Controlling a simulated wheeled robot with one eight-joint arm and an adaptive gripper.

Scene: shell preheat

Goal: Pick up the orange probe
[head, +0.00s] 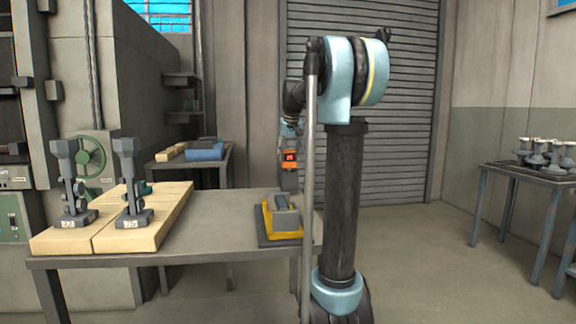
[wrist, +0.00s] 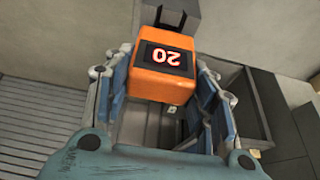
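The orange probe (wrist: 163,75) is a boxy orange block with a dark display reading 20, seen upside down in the wrist view. A dark grey part (wrist: 172,14) extends from its far end. My gripper (wrist: 165,80) has its two blue-padded fingers on either side of the probe, close against its sides, and appears shut on it. In the head view the probe (head: 289,158) hangs upright below my arm, above a yellow and grey stand (head: 268,220) on the table. Whether its lower end clears the stand is hard to tell. My arm partly hides the gripper there.
The grey table (head: 222,225) has pale slabs (head: 168,222) at left carrying two grey upright fixtures (head: 130,180). A back bench (head: 160,166) holds a blue item. A right table (head: 520,176) holds several metal pieces. The table's middle is clear.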

